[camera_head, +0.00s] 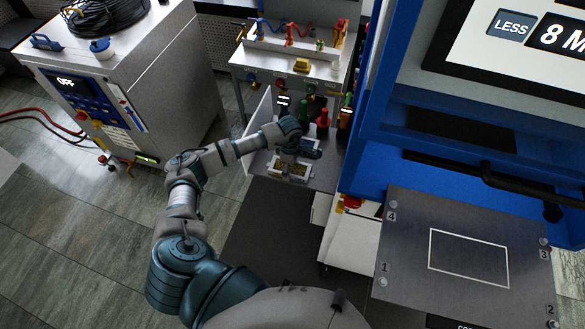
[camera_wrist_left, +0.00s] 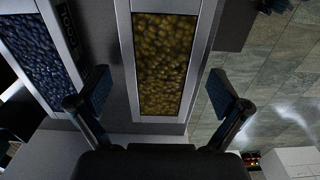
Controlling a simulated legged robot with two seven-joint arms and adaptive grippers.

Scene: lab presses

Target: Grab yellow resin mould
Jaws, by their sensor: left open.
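The yellow resin mould is a narrow metal-framed tray filled with yellow granules (camera_wrist_left: 162,62). It stands on a low shelf in the head view (camera_head: 290,167), partly covered by my left gripper (camera_head: 298,152). In the left wrist view my left gripper (camera_wrist_left: 157,104) is open and empty, with one finger on each side of the mould's near end. I cannot tell the exact height gap between the fingers and the mould. A similar mould with blue granules (camera_wrist_left: 38,55) lies to its left in the wrist view. My right gripper is not in view.
A bench with coloured fittings and a small yellow block (camera_head: 301,65) stands behind the shelf. A blue press (camera_head: 380,130) rises close on the right, with a grey plate (camera_head: 410,245) in front. A metal cabinet (camera_head: 150,60) stands left.

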